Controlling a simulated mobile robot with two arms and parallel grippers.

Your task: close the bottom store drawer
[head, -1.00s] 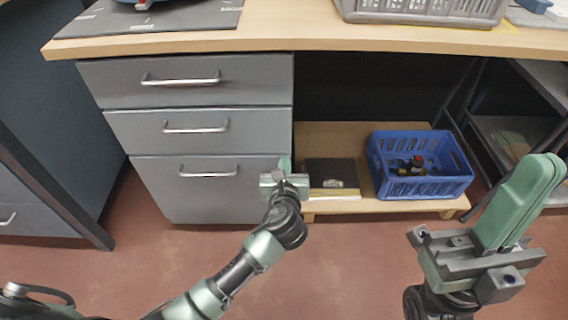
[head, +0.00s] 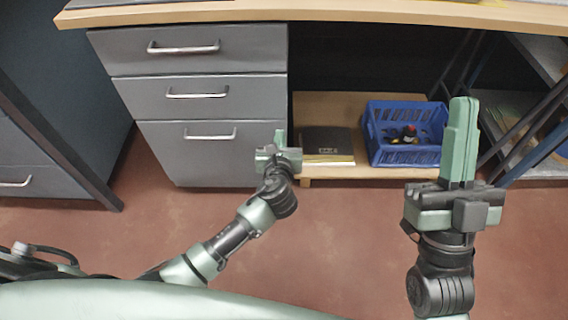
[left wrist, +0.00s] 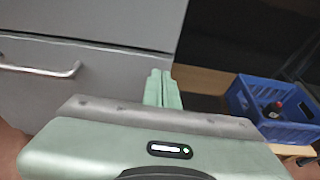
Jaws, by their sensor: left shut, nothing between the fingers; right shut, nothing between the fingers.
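The bottom store drawer (head: 205,165) is the tall lowest grey front of the cabinet under the table, with a metal bar handle (head: 210,136). Its front looks level with the two drawers above it. My left gripper (head: 280,138) is shut and empty in front of the drawer's right edge; I cannot tell whether it touches. In the left wrist view the shut fingers (left wrist: 161,88) point at the drawer's right part, with the handle (left wrist: 45,70) to their left. My right gripper (head: 460,140) is shut and empty, pointing up, in front of the low shelf's right side.
A blue crate (head: 403,154) with a few items and a dark flat box (head: 328,143) stand on the low wooden shelf right of the cabinet. The tabletop edge (head: 330,13) overhangs above. A dark table leg (head: 60,140) stands at left. The red floor in front is clear.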

